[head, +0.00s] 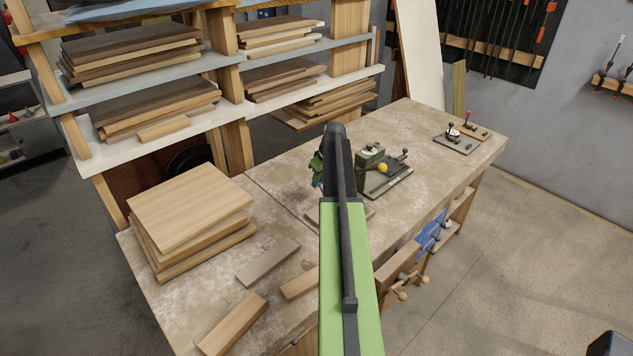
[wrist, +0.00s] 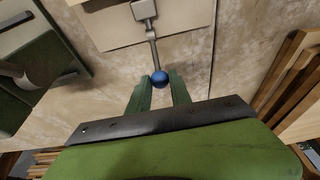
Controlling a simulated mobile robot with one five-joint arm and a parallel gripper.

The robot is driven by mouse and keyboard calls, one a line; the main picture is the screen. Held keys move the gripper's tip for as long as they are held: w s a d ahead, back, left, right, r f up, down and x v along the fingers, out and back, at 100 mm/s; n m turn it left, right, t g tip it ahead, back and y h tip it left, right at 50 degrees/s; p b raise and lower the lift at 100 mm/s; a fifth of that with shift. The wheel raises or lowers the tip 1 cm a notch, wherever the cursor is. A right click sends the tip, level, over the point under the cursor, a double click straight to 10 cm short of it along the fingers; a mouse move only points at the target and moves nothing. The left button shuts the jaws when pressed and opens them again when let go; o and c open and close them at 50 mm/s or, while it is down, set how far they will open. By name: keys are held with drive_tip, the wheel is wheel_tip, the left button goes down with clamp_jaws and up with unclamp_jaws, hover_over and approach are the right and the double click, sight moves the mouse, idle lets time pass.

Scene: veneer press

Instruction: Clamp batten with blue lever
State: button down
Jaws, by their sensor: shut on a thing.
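The blue lever shows in the wrist view as a grey rod ending in a round blue knob (wrist: 160,77). My gripper (wrist: 160,84) has its two green fingers closed on either side of this knob. The rod runs up the picture to a grey metal fitting (wrist: 144,10) on a pale plate or board (wrist: 105,30), cut off by the top edge. In the head view my gripper (head: 318,168) is over the bench, and my arm hides the lever. I cannot tell which piece is the batten.
A green-grey fixture with a yellow knob (head: 383,168) stands just right of my gripper. Small lever clamps (head: 453,138) sit at the bench's far right. A board stack (head: 190,220) and loose wood pieces (head: 268,262) lie on the left. The bench (head: 420,120) is clear between fixtures.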

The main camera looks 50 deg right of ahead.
drive_tip(key=shift+s+r+p, duration=0.3)
drive_tip(key=shift+s+r, duration=0.1)
drive_tip(key=shift+s, duration=0.15)
drive_tip(key=shift+s+a+r+p, duration=0.1)
drive_tip(key=shift+s+r+p, duration=0.25)
drive_tip(key=shift+s, duration=0.45)
drive_tip(key=shift+s+r, duration=0.15)
drive_tip(key=shift+s, duration=0.5)
drive_tip(key=shift+s+r+p, duration=0.15)
drive_tip(key=shift+s+p, duration=0.15)
drive_tip(key=shift+s, duration=0.35)
drive_tip(key=shift+a, duration=0.1)
